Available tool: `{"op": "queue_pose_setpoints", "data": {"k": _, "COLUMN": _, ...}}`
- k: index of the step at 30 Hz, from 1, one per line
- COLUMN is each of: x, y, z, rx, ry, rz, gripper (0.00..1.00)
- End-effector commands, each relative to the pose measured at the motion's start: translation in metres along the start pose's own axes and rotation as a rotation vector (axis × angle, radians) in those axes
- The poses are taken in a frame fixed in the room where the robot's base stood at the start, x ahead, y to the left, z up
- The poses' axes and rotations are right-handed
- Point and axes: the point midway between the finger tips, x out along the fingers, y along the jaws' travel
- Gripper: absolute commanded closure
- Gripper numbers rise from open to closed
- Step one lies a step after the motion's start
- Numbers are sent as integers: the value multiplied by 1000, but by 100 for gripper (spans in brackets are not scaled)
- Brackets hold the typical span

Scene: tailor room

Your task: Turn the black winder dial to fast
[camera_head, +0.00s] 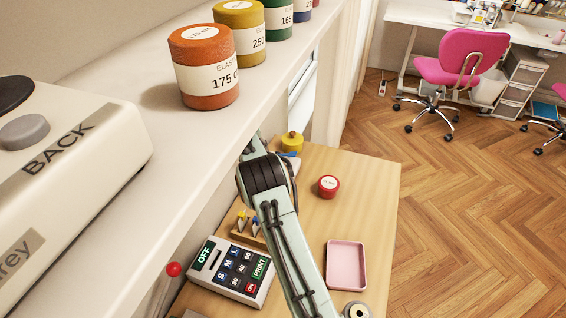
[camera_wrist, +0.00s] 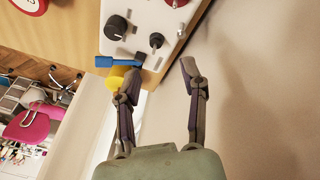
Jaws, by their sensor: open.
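In the wrist view a white panel holds a large round black dial (camera_wrist: 118,27) with a pale mark and a smaller black knob (camera_wrist: 156,40) to its right. I cannot read labels there, so I cannot tell for certain which is the winder dial. My gripper (camera_wrist: 158,70) is open and empty. Its fingertips are below the smaller knob in the picture and apart from both controls. In the head view my arm reaches over the wooden table (camera_head: 370,185), and the gripper and white panel are hidden behind the arm and shelf.
A blue piece (camera_wrist: 117,62) and a yellow piece (camera_wrist: 118,78) are beside my left finger. On the table are a keypad (camera_head: 230,270), a pink tray (camera_head: 346,243) and a red tin (camera_head: 328,186). A shelf (camera_head: 185,135) with elastic spools overhangs on the left.

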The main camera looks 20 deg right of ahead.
Motion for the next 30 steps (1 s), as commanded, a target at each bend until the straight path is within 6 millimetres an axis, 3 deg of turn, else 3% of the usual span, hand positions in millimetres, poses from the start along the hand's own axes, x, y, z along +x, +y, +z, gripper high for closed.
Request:
{"op": "queue_pose_setpoints", "data": {"k": 3, "x": 21, "y": -3, "z": 5, "rx": -517, "ry": 58, "rz": -183, "gripper": 58}}
{"op": "queue_pose_setpoints", "data": {"k": 6, "x": 29, "y": 15, "z": 16, "rx": -802, "ry": 185, "rz": -350, "gripper": 58}}
{"op": "queue_pose_setpoints", "data": {"k": 12, "x": 35, "y": 80, "z": 30, "rx": -708, "ry": 235, "rz": -407, "gripper": 58}}
{"op": "queue_pose_setpoints", "data": {"k": 14, "x": 39, "y": 89, "z": 32, "rx": -691, "ry": 232, "rz": -401, "gripper": 58}}
{"op": "queue_pose_setpoints", "data": {"k": 24, "x": 85, "y": 70, "z": 29, "rx": -685, "ry": 228, "rz": -399, "gripper": 58}}
{"op": "queue_pose_setpoints", "data": {"k": 30, "x": 98, "y": 65, "z": 28, "rx": -683, "ry": 228, "rz": -397, "gripper": 58}}
